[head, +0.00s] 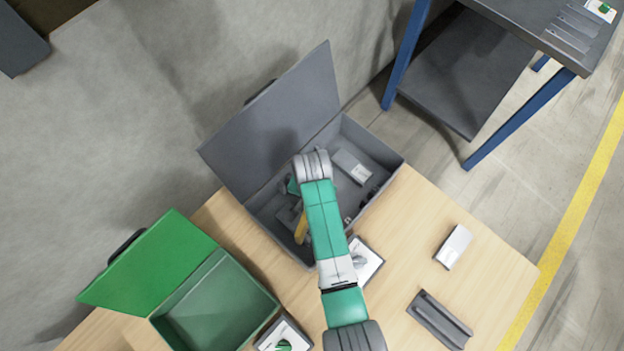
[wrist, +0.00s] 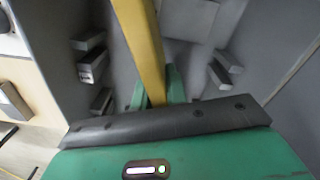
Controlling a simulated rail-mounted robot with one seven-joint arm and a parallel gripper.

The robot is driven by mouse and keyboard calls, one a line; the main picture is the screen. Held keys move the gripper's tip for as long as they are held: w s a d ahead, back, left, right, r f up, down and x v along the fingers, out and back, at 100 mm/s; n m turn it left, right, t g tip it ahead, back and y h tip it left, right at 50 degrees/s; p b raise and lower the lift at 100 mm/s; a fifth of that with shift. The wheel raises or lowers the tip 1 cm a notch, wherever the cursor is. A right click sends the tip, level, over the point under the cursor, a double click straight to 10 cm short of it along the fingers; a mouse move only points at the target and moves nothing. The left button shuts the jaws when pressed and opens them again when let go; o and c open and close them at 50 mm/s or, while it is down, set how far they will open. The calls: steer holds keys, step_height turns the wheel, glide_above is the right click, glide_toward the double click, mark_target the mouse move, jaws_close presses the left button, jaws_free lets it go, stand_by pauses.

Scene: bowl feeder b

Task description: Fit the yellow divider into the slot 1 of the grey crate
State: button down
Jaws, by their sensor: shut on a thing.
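The grey crate (head: 365,140) stands on the wooden table with its lid open; its inside walls fill much of the wrist view. My gripper (wrist: 157,98) is shut on the yellow divider (wrist: 140,40), which sticks out beyond the fingers inside or over the crate. In the head view the divider (head: 301,229) shows as a small yellow strip beside my arm, which hides most of it. Short grey slot rails (wrist: 92,66) show on the left crate wall and more (wrist: 222,72) on the right one. Which slot is number 1 cannot be read. The divider's far end is out of frame.
An open green box (head: 215,305) stands at the lower left. A white-and-grey block (head: 453,246), a dark grey bracket (head: 440,318) and white cards (head: 367,262) lie on the table. The crate's raised lid (head: 275,125) stands at its back left.

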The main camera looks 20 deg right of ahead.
steer(key=shift+f, duration=0.15)
steer(key=c, duration=1.4)
jaws_free()
step_height(320, 180, up, 12)
steer(key=p, duration=0.4)
steer(key=shift+r, duration=0.25)
